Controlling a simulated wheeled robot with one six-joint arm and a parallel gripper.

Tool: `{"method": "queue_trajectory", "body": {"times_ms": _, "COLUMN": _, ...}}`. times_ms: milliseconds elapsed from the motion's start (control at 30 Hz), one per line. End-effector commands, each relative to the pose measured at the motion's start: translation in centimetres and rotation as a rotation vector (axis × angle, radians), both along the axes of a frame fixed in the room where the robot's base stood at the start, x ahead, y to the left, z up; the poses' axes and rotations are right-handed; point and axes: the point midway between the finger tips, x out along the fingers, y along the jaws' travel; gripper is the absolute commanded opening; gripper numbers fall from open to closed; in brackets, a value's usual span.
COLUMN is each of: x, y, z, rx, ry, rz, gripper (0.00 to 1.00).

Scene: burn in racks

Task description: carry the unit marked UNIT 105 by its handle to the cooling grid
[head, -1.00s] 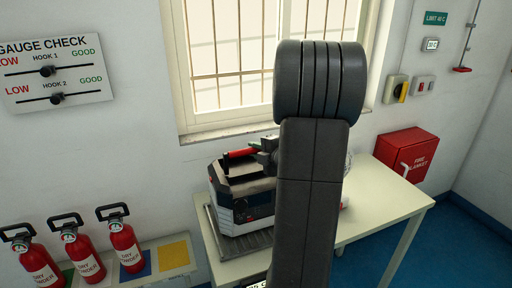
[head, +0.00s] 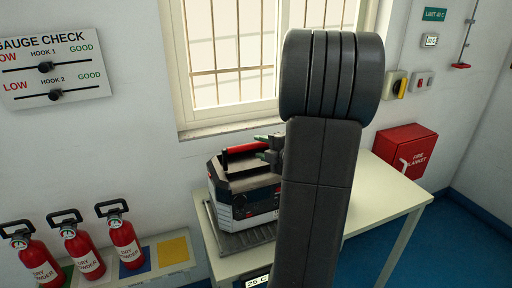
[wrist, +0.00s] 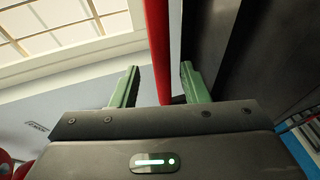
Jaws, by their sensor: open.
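A dark grey and white box-shaped unit (head: 245,205) with a red top handle (head: 243,149) sits upright on a dark ribbed grid (head: 252,241) on the table. Its number cannot be read. My gripper (head: 265,148) is at the right end of the handle, its green fingers apart. In the wrist view, the red handle (wrist: 157,45) runs up between the two open green fingers of my gripper (wrist: 160,85), with a gap at each side. My arm hides the table right of the unit.
The pale table (head: 385,205) has free room at its right. A small display reading 25 C (head: 256,282) is at its front. Several red extinguishers (head: 84,252) stand left. The window (head: 235,65) is behind.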

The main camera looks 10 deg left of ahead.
Motion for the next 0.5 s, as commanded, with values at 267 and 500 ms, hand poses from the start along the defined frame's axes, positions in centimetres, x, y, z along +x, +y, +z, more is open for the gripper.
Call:
{"method": "queue_trajectory", "body": {"times_ms": 267, "x": -3.0, "y": -4.1, "z": 1.2, "rx": 0.0, "ry": -0.001, "rz": -0.005, "gripper": 0.41}}
{"method": "queue_trajectory", "body": {"times_ms": 500, "x": -4.5, "y": -6.0, "z": 1.8, "rx": 0.001, "ry": 0.0, "rz": -0.003, "gripper": 0.41}}
